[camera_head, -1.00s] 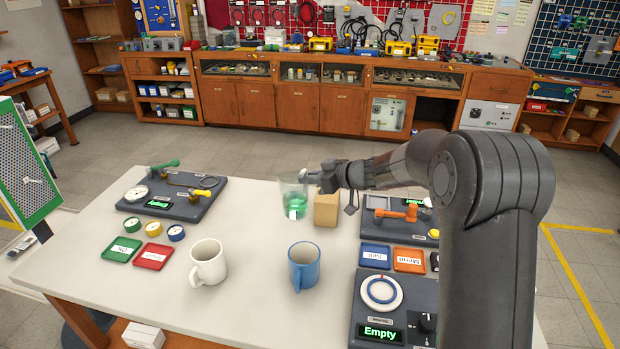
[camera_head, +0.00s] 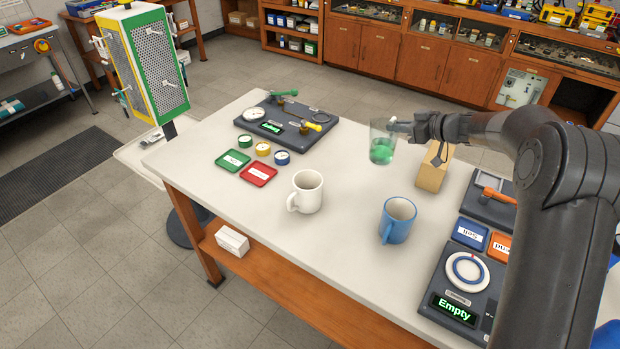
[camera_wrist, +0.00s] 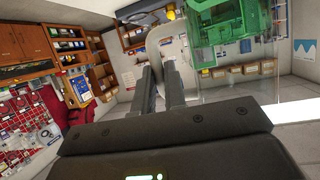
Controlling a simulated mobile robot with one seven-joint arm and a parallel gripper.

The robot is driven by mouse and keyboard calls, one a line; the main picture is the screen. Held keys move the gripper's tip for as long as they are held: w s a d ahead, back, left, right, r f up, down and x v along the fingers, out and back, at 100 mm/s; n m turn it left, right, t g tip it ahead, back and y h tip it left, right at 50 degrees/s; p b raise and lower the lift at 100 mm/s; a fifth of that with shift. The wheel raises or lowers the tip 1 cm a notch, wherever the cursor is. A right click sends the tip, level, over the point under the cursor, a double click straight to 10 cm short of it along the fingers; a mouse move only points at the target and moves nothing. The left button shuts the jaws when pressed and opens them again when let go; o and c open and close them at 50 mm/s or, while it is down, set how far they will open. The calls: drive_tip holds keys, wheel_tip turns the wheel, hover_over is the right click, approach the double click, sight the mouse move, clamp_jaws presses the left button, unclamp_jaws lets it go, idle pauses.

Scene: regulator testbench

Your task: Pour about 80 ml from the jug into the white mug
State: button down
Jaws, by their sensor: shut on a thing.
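The clear jug (camera_head: 382,142) holds green liquid and is held roughly upright above the back of the table. My gripper (camera_head: 405,128) is shut on the jug's handle, on the jug's right side. In the wrist view the fingers (camera_wrist: 160,88) close around the pale handle (camera_wrist: 158,42), and the jug's clear wall with green liquid (camera_wrist: 228,28) fills the upper right. The white mug (camera_head: 307,192) stands upright on the table, to the left of and nearer than the jug. I cannot see the bottom of the mug's inside.
A blue mug (camera_head: 397,220) stands right of the white mug. A wooden block (camera_head: 432,172) stands just right of the jug. A scale (camera_head: 465,285) reading "Empty" is at the front right. Gauges and trays (camera_head: 258,174) lie left. The tabletop between jug and white mug is clear.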

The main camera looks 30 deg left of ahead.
drive_tip(key=s+a+f+n+g, duration=0.1)
drive_tip(key=a+f+n+g, duration=0.1)
drive_tip(key=a, duration=0.3)
drive_tip(key=s+a+f+n+g, duration=0.2)
drive_tip(key=a+f, duration=0.1)
drive_tip(key=a, duration=0.3)
drive_tip(key=s+a+f+n+g, duration=0.2)
drive_tip(key=a+g, duration=0.1)
drive_tip(key=a, duration=0.2)
drive_tip(key=shift+a+f+h, duration=0.25)
drive_tip(key=shift+f+h, duration=0.1)
drive_tip(key=shift+h, duration=0.05)
drive_tip(key=shift+s+a+f, duration=0.25)
drive_tip(key=shift+s+a, duration=0.1)
drive_tip(key=shift+a, duration=0.1)
drive_tip(key=s+r+n+t, duration=0.6)
drive_tip(key=s+r+n, duration=0.1)
drive_tip(key=r, duration=0.3)
drive_tip(key=shift+s+d+t, duration=0.3)
drive_tip(key=shift+s+d, duration=0.15)
drive_tip(key=shift+s, duration=0.4)
drive_tip(key=shift+s+r+n+t, duration=0.35)
drive_tip(key=shift+r+n, duration=0.15)
drive_tip(key=shift+n, duration=0.1)
drive_tip(key=shift+s+r, duration=0.2)
